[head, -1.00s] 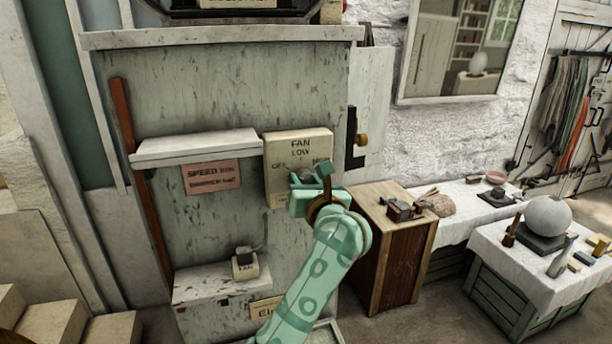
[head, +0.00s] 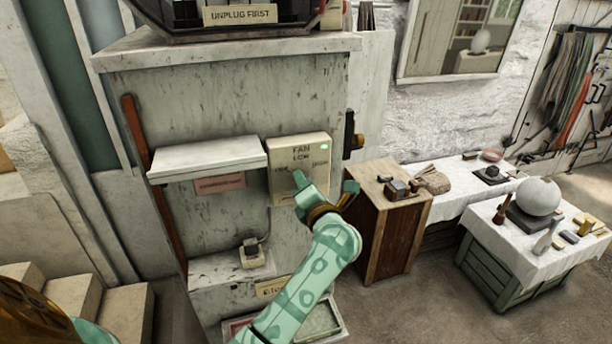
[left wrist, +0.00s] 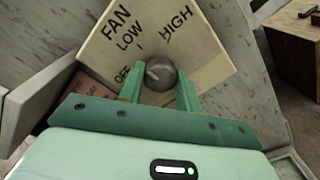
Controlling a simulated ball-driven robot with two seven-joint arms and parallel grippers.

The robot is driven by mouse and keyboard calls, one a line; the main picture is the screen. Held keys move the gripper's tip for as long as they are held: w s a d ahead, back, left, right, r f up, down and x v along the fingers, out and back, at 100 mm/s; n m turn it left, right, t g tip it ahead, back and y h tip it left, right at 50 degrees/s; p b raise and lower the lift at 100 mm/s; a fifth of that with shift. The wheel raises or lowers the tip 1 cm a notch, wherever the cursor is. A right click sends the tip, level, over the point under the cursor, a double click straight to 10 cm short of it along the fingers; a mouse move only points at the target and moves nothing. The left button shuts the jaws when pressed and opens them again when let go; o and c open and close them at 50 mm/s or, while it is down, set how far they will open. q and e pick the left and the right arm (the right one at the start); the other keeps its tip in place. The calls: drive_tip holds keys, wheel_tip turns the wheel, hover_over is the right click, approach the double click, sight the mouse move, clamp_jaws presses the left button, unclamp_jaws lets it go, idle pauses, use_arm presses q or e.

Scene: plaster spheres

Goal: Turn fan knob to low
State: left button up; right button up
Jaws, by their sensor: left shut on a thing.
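The fan control (head: 285,147), a cream box marked FAN, LOW, HIGH and OFF, is on the front of the worn grey cabinet. A small green light (head: 324,147) glows at its upper right. In the left wrist view the round dark grey knob (left wrist: 164,77) sits between the fingers of my left gripper (left wrist: 160,92), which is shut on it. A pale mark shows on the knob's left side; I cannot tell exactly which label it points to. In the head view my left gripper (head: 325,186) covers the knob. My right gripper is not in view.
A white shelf (head: 207,158) juts out left of the control, above a pink sign (head: 219,184). A small switch box (head: 252,255) stands on a lower ledge. A wooden cabinet (head: 390,235) stands close to the right, with a cloth-covered table (head: 500,240) beyond.

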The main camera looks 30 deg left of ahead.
use_arm(q)
drive_tip(key=shift+m+p, duration=0.3)
idle(0.4)
drive_tip(key=o, duration=1)
drive_tip(key=shift+a, duration=0.1)
